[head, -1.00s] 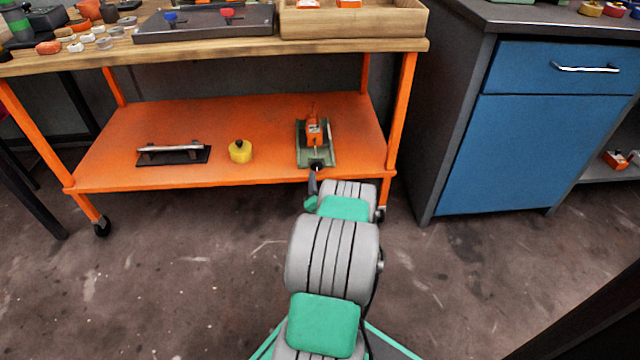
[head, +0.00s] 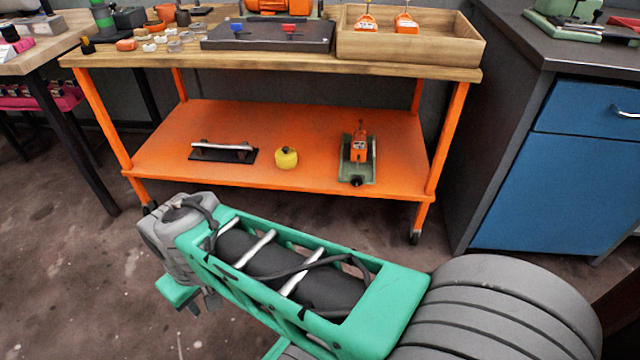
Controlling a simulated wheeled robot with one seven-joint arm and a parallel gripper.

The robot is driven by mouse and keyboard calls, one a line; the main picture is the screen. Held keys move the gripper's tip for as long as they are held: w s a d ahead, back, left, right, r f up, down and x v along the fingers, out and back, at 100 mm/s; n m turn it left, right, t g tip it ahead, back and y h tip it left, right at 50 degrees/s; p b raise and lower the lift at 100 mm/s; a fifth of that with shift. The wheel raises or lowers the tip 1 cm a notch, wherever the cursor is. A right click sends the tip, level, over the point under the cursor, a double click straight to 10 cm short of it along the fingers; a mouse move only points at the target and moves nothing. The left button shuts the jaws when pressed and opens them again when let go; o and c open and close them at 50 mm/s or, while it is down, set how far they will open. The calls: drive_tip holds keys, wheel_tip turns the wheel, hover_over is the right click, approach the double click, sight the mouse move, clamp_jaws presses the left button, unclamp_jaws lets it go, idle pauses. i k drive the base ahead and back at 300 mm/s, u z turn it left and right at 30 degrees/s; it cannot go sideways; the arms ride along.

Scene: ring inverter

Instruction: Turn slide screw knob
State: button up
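The slide screw knob appears to be the small black knob (head: 356,181) at the front end of a green slide device (head: 345,172). The device lies on the orange lower shelf, right of its middle. An orange block (head: 358,147) sits on top of the slide. The knob is in plain sight and nothing touches it. My arm's green link crosses the lower part of the head view, in front of the cart and well apart from the device. My gripper's fingers cannot be made out; the far end of the arm is hidden behind its own links at lower left.
The orange cart shelf (head: 210,125) also holds a black plate with a silver handle (head: 222,151) and a yellow round thing (head: 286,158). A wooden tray (head: 410,48) and a dark board (head: 266,36) lie on the top. A blue cabinet (head: 560,170) stands at right.

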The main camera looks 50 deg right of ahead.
sight(356, 181)
drive_tip(key=u, duration=1.45)
drive_tip(key=k, duration=0.8)
drive_tip(key=z, duration=0.75)
